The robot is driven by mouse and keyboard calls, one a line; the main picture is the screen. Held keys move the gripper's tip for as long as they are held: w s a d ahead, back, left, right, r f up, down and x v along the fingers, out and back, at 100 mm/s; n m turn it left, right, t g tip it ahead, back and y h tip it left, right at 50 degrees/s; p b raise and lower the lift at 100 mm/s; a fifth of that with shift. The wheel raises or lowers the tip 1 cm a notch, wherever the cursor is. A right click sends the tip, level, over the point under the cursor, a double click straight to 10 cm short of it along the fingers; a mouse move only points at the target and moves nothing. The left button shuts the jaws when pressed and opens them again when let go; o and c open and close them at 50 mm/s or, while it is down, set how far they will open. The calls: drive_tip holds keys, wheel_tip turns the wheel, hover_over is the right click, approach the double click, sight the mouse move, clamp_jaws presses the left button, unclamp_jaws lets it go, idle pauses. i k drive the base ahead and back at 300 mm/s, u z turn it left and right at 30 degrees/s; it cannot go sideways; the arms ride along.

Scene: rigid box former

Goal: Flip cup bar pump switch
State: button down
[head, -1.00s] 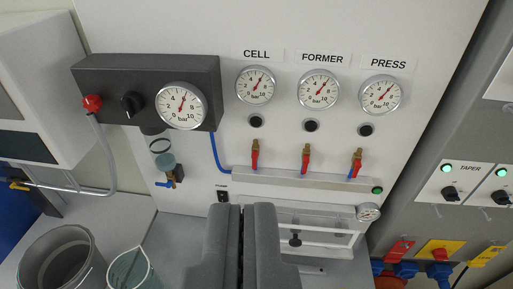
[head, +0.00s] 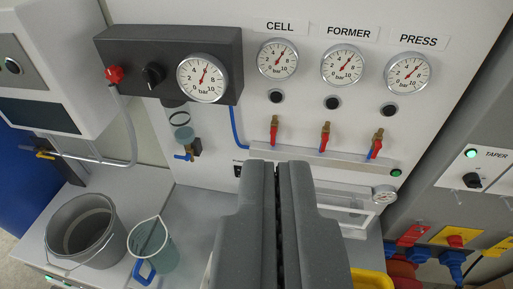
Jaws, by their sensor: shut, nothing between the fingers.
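A small dark switch (head: 238,170) sits low on the white panel, below the blue hose and just left of my fingertips. Its label and lever position are too small to read. My gripper (head: 283,166) is shut and empty, its two grey fingers pointing toward the panel's lower part. The fingers hide part of the panel and the shelf below. I cannot tell whether the fingertips touch the panel.
Red-handled valves (head: 325,137) stand on a rail under the CELL, FORMER and PRESS gauges (head: 342,65). A dark regulator block (head: 125,50) is at upper left. A grey bucket (head: 60,235) and a clear jug (head: 165,245) stand at lower left. A green lamp (head: 396,172) shows right.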

sight(238, 170)
drive_tip(key=z, duration=1.4)
drive_tip(key=k, duration=1.3)
drive_tip(key=u, duration=1.15)
drive_tip(key=i, duration=1.05)
